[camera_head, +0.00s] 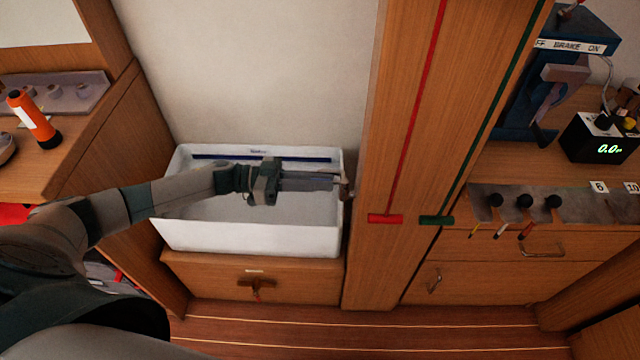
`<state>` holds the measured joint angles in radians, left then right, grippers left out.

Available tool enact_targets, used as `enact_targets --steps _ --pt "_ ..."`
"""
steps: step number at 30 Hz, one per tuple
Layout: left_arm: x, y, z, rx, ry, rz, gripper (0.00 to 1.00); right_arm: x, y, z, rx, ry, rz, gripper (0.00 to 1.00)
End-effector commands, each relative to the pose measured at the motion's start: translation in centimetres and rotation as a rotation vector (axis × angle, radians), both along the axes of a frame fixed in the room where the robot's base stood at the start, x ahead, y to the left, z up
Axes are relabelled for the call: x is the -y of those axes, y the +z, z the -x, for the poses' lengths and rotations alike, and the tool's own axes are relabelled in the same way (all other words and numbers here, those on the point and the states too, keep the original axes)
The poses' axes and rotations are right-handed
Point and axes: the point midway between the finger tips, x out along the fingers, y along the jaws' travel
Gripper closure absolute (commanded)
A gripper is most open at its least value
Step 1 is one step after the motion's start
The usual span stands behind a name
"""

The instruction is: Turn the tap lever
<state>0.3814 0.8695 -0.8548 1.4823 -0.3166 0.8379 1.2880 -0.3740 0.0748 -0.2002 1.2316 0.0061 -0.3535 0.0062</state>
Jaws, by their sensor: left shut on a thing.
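My left arm comes in from the left across the white sink (250,238). My left gripper (338,184) points right, with its fingertips at the sink's right rim beside the wooden post. It is shut on a small dark metal piece (347,190) there, which looks like the tap lever. The fingers hide most of this piece, so its exact angle cannot be told. My right gripper is not in view.
A wooden post (395,120) with red and green lines stands close right of the sink. Below the sink is a drawer front with a brown T-shaped handle (258,284). A black box (598,138) reads 0.0.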

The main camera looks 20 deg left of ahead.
Motion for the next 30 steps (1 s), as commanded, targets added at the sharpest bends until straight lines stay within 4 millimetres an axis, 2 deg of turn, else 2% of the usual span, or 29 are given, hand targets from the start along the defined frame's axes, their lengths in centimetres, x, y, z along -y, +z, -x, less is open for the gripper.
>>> enact_targets --steps 6,7,9,22,26,30 --pt "0.0 0.1 0.0 0.002 0.001 -0.002 1.0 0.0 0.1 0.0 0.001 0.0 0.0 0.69" --pt "0.0 0.1 0.0 0.002 0.001 -0.002 0.81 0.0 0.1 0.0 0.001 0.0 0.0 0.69" --pt "0.0 0.1 0.0 0.002 0.001 -0.002 0.69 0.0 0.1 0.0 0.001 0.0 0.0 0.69" --pt "-0.5 0.0 0.1 0.0 0.003 -0.003 0.69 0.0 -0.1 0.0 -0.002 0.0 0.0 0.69" --pt "-1.5 -0.2 0.5 0.0 0.002 -0.004 0.69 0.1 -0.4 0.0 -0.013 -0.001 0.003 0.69" --pt "-3.3 -0.2 1.1 -0.001 0.003 -0.005 0.69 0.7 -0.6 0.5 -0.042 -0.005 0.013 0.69"
